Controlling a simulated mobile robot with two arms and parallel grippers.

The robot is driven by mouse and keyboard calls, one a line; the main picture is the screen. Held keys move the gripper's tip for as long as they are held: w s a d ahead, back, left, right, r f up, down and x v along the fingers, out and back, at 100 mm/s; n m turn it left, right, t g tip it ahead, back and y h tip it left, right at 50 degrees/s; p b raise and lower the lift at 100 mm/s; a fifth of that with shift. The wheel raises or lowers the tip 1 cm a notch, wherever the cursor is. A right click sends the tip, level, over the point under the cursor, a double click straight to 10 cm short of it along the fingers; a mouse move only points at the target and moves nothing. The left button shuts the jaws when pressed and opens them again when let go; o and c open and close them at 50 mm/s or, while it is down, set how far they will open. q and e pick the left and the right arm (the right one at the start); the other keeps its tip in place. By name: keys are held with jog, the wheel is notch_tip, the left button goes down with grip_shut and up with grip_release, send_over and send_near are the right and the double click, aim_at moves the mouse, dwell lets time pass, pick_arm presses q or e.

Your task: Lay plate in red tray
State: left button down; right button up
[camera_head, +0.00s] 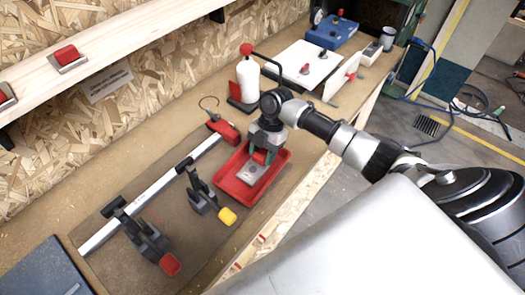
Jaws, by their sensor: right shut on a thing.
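The red tray (228,183) lies on the wooden bench near the middle of the view. My right gripper (259,160) is over the tray and points down into it. It is shut on a small grey metal plate (251,174). The plate is inside the tray's outline; I cannot tell whether it touches the tray floor. The plate's upper end is hidden by the gripper fingers. My left gripper is not in view.
A clamp with a yellow grip (227,216) stands close left of the tray, and a long bar clamp (106,231) lies further left. A white bottle with a red cap (248,78) stands behind. The bench's front edge is close to the tray's right.

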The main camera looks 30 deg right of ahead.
jog(key=o, duration=1)
jog(key=shift+r, duration=0.1)
jog(key=b+v, duration=0.2)
jog(key=v, duration=1)
jog(key=shift+s, duration=0.1)
